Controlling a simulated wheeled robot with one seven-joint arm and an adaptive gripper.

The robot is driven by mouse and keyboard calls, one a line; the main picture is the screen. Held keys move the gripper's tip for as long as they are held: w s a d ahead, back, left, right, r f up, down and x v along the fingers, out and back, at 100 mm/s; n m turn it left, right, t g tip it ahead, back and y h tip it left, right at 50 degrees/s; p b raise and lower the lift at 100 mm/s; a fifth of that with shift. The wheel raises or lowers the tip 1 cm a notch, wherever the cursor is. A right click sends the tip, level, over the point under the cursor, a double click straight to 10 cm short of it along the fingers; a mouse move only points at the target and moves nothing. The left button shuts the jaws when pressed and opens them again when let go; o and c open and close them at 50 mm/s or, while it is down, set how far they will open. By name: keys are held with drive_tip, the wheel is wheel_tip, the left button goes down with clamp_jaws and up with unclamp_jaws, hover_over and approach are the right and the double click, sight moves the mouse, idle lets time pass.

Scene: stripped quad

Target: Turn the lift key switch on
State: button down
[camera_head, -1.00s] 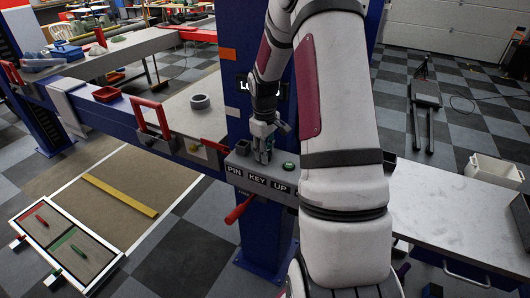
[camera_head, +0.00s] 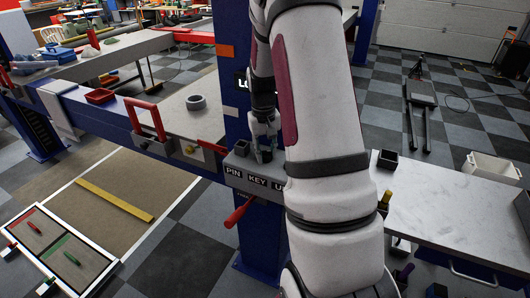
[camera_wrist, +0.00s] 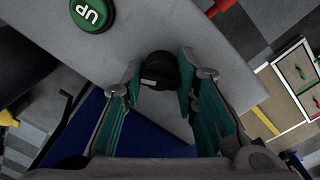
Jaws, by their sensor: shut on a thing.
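The key switch is a black round knob (camera_wrist: 160,65) with a pale mark, on the grey control panel (camera_wrist: 205,25) in the wrist view. My gripper (camera_wrist: 160,88), with teal-lined fingers, is shut on the knob, one finger at each side. In the head view my gripper (camera_head: 264,143) is down at the panel (camera_head: 235,163), above the KEY label (camera_head: 258,180), and hides the knob. The green UP button (camera_wrist: 91,12) shows in the wrist view. Which way the knob is set I cannot tell.
A red lever (camera_head: 238,213) sticks out below the panel. A blue post (camera_head: 230,90) stands behind it. A grey worktop (camera_head: 455,215) with a small black box (camera_head: 387,159) lies to the right. A roll of tape (camera_head: 196,102) sits on the left-hand surface.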

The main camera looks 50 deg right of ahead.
sight(264, 152)
drive_tip(key=shift+a, duration=0.1)
idle(0.3)
drive_tip(key=c, duration=1.3)
unclamp_jaws()
drive_tip(key=shift+r, duration=0.15)
drive_tip(key=r, duration=1.1)
drive_tip(key=shift+w+a+r, duration=0.15)
drive_tip(key=shift+a+r, duration=0.05)
drive_tip(key=shift+r, duration=0.15)
